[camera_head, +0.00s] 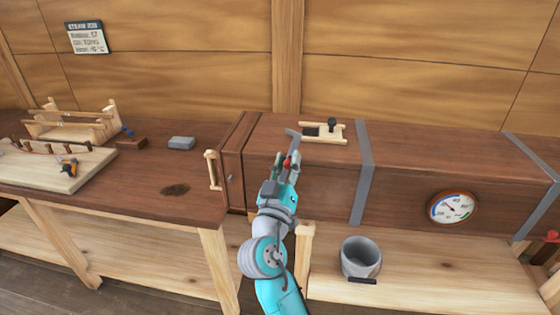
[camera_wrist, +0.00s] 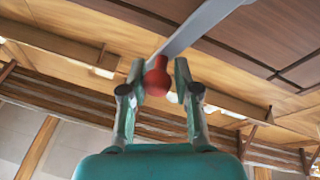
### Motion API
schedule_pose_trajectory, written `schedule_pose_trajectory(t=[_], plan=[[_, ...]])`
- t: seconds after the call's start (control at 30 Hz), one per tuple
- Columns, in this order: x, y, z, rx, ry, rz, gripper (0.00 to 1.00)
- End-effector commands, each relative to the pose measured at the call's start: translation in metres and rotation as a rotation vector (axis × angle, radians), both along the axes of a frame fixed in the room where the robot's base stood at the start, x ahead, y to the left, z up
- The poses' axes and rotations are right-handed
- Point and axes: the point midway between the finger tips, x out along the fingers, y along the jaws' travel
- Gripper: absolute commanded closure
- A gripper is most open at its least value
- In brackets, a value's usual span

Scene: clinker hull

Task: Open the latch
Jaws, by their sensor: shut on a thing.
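The latch is a grey metal lever (camera_head: 292,136) at the door end of the long dark wooden box (camera_head: 410,151). It ends in a red knob (camera_head: 287,163). In the wrist view the grey bar (camera_wrist: 205,25) runs to the upper right from the red knob (camera_wrist: 157,80). My gripper (camera_head: 288,166) is at the front of the box with its fingers shut on the knob; in the wrist view my gripper (camera_wrist: 159,82) has one finger on each side of it. The box's door (camera_head: 232,165) is at its left end, with a pale wooden handle (camera_head: 212,170). The door looks closed.
A bench (camera_head: 150,190) to the left holds a wooden rack (camera_head: 70,122), a pale board with tools (camera_head: 50,170) and a grey block (camera_head: 181,143). A wooden plane (camera_head: 335,133) lies on the box. A gauge (camera_head: 452,207) is on its front. A grey bucket (camera_head: 361,257) stands below.

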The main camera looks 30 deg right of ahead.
Motion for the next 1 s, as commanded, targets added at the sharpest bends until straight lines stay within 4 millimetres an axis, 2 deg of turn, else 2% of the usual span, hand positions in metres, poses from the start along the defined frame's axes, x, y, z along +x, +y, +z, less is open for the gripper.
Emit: schedule_pose_trajectory(t=[0.3,0.77,0.8,0.9,1.0], plan=[[-0.0048,-0.0074,-0.0056,0.080,-0.052,-0.004,1.00],[-0.0050,-0.0080,-0.0069,0.091,-0.058,-0.004,1.00],[-0.0050,-0.0079,-0.0071,0.092,-0.057,-0.004,0.67],[-0.0049,-0.0078,-0.0067,0.092,-0.058,-0.002,0.47],[-0.0050,-0.0077,-0.0060,0.091,-0.060,-0.001,0.47]])
